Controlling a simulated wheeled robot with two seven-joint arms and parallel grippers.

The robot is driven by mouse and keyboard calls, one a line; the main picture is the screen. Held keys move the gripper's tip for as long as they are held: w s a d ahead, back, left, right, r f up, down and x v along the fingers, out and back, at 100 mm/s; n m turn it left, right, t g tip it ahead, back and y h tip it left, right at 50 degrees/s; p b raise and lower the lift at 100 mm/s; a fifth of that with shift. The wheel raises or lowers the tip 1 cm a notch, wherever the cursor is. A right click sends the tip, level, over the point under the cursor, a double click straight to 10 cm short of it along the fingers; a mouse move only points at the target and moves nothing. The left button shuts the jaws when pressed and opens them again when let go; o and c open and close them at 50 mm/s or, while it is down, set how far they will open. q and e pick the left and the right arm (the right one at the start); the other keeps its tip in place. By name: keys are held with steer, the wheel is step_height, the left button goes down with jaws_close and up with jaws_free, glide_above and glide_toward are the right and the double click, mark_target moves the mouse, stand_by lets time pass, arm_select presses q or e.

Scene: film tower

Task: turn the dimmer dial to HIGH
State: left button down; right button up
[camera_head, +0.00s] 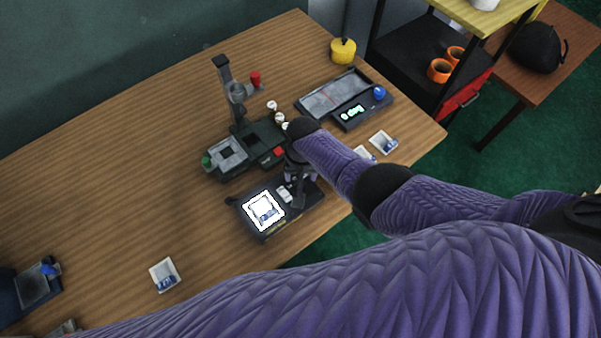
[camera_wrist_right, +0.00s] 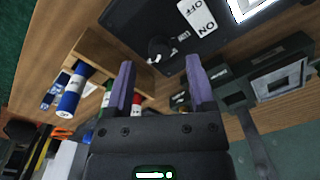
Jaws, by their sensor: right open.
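The light box (camera_head: 262,230) has a bright lit panel with a picture card on it, near the table's front edge. In the right wrist view its dark top (camera_wrist_right: 187,85) shows a white ON/OFF switch (camera_wrist_right: 197,17). A dark round knob, seemingly the dimmer dial (camera_wrist_right: 158,47), lies just beyond my fingertips, roughly in line with the gap between them. Its pointer and markings cannot be read. My right gripper (camera_wrist_right: 158,68) is open and empty; in the head view it is over the right end of the light box and hides the dial. My left gripper is out of view.
A dark enlarger-like stand (camera_head: 238,95) with a grey plate is just behind the light box. A dark tray device (camera_head: 335,95) with a green display stands farther back. Loose picture cards (camera_head: 165,274) lie on the table. The table's left middle is clear.

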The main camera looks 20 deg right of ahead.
arm_select(q)
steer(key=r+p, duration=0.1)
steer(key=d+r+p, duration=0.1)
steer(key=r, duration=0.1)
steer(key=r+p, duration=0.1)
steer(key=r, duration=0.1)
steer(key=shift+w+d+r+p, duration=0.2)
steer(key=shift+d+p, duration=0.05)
steer(key=shift+p, duration=0.15)
arm_select(e)
step_height(320, 180, up, 7)
steer(key=shift+d+r, duration=0.15)
steer(key=shift+r, duration=0.05)
